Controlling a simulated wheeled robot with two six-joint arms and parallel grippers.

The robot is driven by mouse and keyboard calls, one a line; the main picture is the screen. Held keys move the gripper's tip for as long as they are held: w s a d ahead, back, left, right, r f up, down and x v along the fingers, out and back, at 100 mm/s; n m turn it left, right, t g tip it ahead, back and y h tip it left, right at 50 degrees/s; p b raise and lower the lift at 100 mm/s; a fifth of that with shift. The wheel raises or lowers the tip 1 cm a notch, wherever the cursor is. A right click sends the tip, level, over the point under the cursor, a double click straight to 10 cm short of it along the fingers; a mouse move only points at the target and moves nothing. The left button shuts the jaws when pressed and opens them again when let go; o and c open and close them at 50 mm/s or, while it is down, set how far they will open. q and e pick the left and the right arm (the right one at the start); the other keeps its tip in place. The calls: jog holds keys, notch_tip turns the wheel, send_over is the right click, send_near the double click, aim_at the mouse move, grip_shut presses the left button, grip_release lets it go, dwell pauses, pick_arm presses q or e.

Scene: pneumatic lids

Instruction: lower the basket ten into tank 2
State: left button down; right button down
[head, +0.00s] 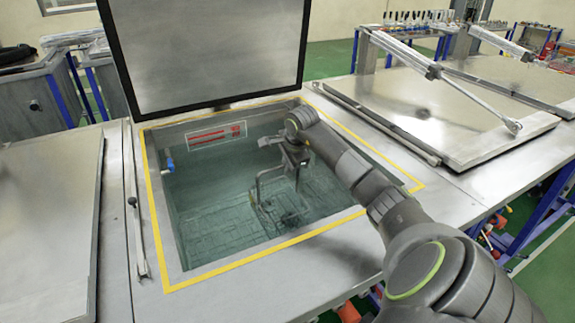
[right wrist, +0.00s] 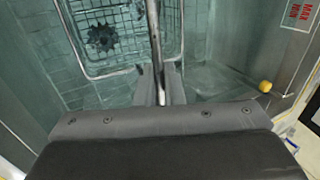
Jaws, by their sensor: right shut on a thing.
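The open tank (head: 190,240) has a yellow-edged rim and greenish water inside; its lid (head: 205,45) stands raised at the back. My right gripper (head: 297,168) is inside the tank opening, shut on the upright handle of a wire basket (head: 262,190). In the right wrist view the fingers (right wrist: 160,88) close around the thin metal handle, and the basket frame (right wrist: 125,73) hangs beyond them. A dark toothed part (right wrist: 101,38) lies in the basket. I cannot tell how deep the basket sits in the water. No number shows on tank or basket. My left gripper is out of view.
A red-and-white level sign (head: 216,136) and a blue fitting (head: 168,165) are on the tank walls. A closed lid (head: 450,105) with gas struts lies to the right, another flat cover (head: 45,225) to the left. A yellow knob (right wrist: 265,86) shows in the wrist view.

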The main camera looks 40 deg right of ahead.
jog(key=shift+f+b, duration=1.25)
jog(key=shift+f, duration=0.35)
jog(key=shift+f+b, duration=0.5)
jog(key=shift+f, duration=0.05)
jog(key=c, duration=1.5)
grip_release()
jog(key=shift+r, duration=0.1)
jog(key=shift+o, duration=0.2)
jog(key=shift+s, duration=0.1)
jog(key=w+r+p+v, duration=0.1)
jog(key=p+v, duration=0.3)
jog(key=v, duration=1)
jog(key=w+d+r+p+v, duration=0.1)
jog(key=w+p+v, duration=0.2)
jog(key=v, duration=1.1)
jog(key=shift+d+p, duration=0.15)
jog(key=shift+p, duration=0.6)
